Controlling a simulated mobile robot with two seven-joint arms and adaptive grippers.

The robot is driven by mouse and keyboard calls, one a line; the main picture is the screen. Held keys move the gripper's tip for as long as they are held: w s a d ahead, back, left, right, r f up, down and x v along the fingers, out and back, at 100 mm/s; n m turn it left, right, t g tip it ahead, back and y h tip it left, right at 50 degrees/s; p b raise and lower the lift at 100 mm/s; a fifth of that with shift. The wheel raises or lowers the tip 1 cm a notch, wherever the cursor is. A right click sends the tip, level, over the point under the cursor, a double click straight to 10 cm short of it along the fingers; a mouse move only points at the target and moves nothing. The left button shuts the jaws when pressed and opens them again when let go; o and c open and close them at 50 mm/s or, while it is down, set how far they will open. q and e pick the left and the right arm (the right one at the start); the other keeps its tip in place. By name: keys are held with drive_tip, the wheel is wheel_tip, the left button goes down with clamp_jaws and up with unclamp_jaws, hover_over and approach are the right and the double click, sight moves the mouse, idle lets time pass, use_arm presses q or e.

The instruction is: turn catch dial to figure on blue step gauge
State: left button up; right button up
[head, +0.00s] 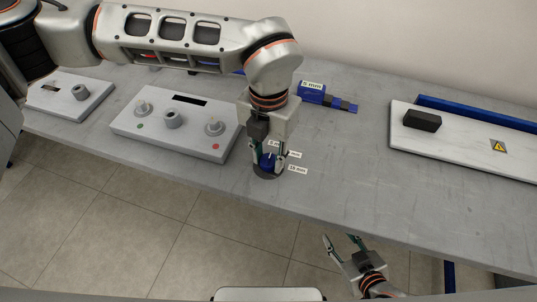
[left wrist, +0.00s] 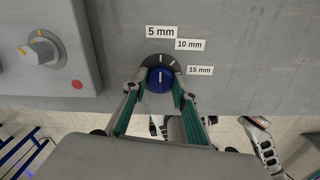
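The catch dial (left wrist: 160,83) is a blue knob on a dark round base, with a white pointer line that points straight up, towards the "5 mm" label (left wrist: 160,32). The "10 mm" label (left wrist: 190,44) and "15 mm" label (left wrist: 200,70) lie clockwise from it. My left gripper (head: 268,162) points down with its fingers on both sides of the dial, seemingly closed against it. The blue step gauge (head: 312,97) lies behind on the table; its tag reads "5 mm". My right gripper (head: 342,243) is open and empty in front of the table.
A grey box with knobs and buttons (head: 150,127) stands left of the dial; a smaller box (head: 62,100) is further left. A white board (head: 455,140) with a black block (head: 422,120) is at the right. The table (head: 345,165) right of the dial is clear.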

sight(269, 159)
use_arm(q)
drive_tip(key=o, duration=0.3)
drive_tip(key=shift+o, duration=0.2)
drive_tip(key=shift+r, duration=0.1)
wheel_tip(269, 159, up, 12)
idle(0.7)
